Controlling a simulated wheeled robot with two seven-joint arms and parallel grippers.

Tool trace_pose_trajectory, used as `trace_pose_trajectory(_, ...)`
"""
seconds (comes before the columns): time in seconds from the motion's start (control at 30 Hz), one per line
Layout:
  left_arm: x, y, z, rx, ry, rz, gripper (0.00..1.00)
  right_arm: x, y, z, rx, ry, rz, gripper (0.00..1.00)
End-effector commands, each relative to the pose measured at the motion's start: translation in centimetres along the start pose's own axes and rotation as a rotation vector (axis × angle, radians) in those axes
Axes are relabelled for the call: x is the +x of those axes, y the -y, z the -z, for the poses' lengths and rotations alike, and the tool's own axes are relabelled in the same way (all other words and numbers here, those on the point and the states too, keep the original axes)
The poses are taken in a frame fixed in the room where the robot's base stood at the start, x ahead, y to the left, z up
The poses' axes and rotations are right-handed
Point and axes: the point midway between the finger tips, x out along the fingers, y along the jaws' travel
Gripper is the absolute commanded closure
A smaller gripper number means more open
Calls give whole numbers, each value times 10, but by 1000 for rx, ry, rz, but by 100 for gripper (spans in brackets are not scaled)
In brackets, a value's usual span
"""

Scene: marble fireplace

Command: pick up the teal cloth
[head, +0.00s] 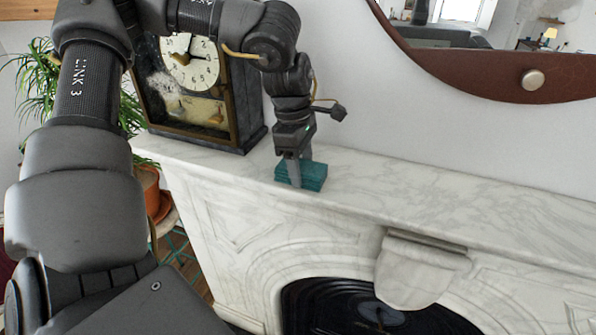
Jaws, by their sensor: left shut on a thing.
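The teal cloth (313,177) is a folded stack lying on the white marble mantel shelf, close to its front edge. My left gripper (294,183) reaches down from above, its fingers shut on the cloth. The near finger covers part of the cloth's left side. The cloth appears to rest on the shelf; I cannot tell whether it is lifted at all. My right gripper is not in view.
A dark-framed clock (195,85) stands on the mantel (430,196) left of the gripper. The mantel is clear to the right. A round wood-framed mirror (500,73) hangs above. A potted plant (148,190) stands at the left, below the shelf.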

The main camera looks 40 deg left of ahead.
Motion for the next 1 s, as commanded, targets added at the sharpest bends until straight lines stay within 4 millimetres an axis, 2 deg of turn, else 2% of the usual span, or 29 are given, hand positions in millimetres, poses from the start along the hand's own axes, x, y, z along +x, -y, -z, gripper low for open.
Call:
trace_pose_trajectory(0.17,-2,0,0,0,-1,-1,68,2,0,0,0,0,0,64)
trace_pose_trajectory(0.27,-10,-1,-2,0,-1,-5,68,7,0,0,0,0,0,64)
trace_pose_trajectory(0.5,-56,-1,-9,-1,-1,-8,68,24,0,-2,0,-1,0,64)
trace_pose_trajectory(0.7,-87,-1,-14,0,-2,-3,68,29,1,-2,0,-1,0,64)
trace_pose_trajectory(0.83,-97,0,-15,-1,-1,0,68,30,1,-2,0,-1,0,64)
trace_pose_trajectory(1.0,-99,0,-15,0,0,2,68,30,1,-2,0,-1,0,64)
